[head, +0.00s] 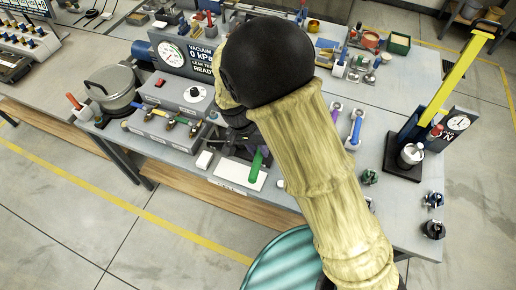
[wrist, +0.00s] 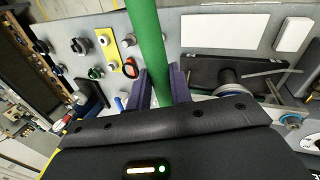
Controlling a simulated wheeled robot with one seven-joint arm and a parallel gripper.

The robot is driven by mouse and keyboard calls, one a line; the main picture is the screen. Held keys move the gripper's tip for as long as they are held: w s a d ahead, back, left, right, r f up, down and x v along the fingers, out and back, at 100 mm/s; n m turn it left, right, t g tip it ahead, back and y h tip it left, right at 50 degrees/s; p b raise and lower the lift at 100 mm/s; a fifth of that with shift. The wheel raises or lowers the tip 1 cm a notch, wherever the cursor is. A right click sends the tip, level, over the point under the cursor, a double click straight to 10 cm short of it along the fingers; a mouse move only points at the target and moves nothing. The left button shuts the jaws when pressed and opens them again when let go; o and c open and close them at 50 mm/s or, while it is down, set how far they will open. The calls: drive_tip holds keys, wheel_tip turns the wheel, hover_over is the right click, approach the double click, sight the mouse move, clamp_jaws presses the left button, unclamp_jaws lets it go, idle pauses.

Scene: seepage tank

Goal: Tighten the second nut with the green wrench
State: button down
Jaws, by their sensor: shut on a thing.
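The green wrench (head: 256,166) shows its handle below my gripper (head: 245,148) in the head view, over a white pad at the bench's front. In the wrist view the green handle (wrist: 149,45) runs up between the two purple-grey fingers of my gripper (wrist: 162,86), which is shut on it. The wrench's head is hidden behind my gripper's body. A dark plate (wrist: 208,70) with a round metal part and thin rods lies right of the handle. I cannot make out the second nut in either view; my arm covers much of the work area.
A blue wrench (head: 355,127) lies to the right. A yellow-posted gauge stand (head: 447,85) is at the right edge. Small fittings dot the right front.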

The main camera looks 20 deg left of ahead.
drive_tip(key=shift+r+p, duration=0.85)
drive_tip(key=shift+r, duration=0.45)
